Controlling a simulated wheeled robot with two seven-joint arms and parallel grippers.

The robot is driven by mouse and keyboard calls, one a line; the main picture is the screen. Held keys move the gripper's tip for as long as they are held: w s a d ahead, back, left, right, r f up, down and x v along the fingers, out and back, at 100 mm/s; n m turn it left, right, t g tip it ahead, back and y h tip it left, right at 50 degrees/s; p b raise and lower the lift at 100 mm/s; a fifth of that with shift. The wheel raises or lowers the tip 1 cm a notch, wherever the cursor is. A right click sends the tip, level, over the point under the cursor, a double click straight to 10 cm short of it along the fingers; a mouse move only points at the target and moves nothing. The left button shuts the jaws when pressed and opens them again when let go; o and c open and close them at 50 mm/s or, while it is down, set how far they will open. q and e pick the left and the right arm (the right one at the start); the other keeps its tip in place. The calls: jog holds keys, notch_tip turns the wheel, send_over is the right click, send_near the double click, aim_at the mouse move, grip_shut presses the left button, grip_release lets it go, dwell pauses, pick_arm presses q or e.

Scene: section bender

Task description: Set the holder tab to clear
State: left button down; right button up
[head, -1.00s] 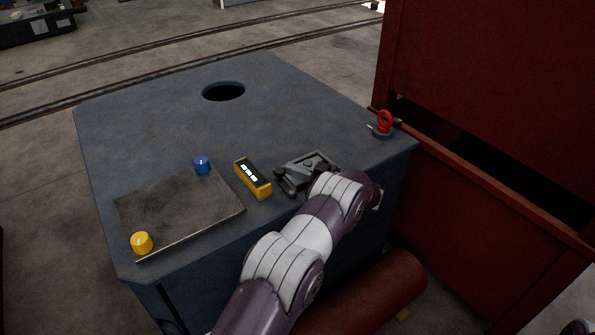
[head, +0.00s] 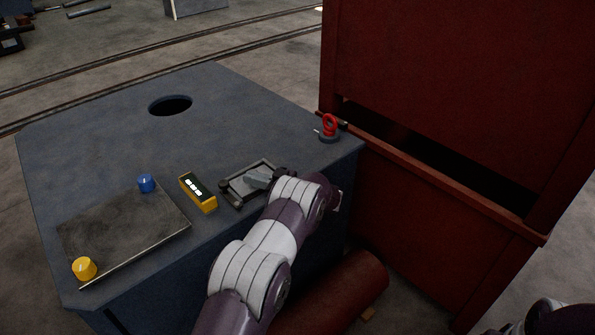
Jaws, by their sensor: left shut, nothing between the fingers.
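A small dark frame with a lighter grey plate (head: 237,187) lies on the blue-grey machine top, near its front edge. It may carry the holder tab, but I cannot make out a separate tab or its setting. My left gripper (head: 257,178) is over this frame, shut and empty, its arm rising from the bottom of the picture. The gripper and wrist hide part of the frame's right side. I cannot tell whether the fingertips touch it. My right gripper is not in view; only a part of my right arm shows at the lower right.
A yellow box with a lit display (head: 198,192) stands left of the frame. A blue knob (head: 146,183) and a yellow knob (head: 84,268) flank a dark plate (head: 125,230). A red ring fitting (head: 329,125) is at the right corner, beside a tall red cabinet (head: 450,90).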

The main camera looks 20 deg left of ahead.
pick_arm(q)
jog(key=w+d, duration=0.2)
jog(key=d, duration=0.1)
jog(key=shift+w+f, duration=0.15)
jog(key=shift+w, duration=0.05)
jog(key=shift+w+d+f+b, duration=0.1)
jog(key=shift+w+d+b, duration=0.85)
jog(key=shift+w+d, duration=0.25)
jog(key=shift+w+d+b, duration=0.4)
jog(key=shift+w+d, duration=0.4)
jog(key=shift+d, duration=0.25)
jog(key=shift+r, duration=0.25)
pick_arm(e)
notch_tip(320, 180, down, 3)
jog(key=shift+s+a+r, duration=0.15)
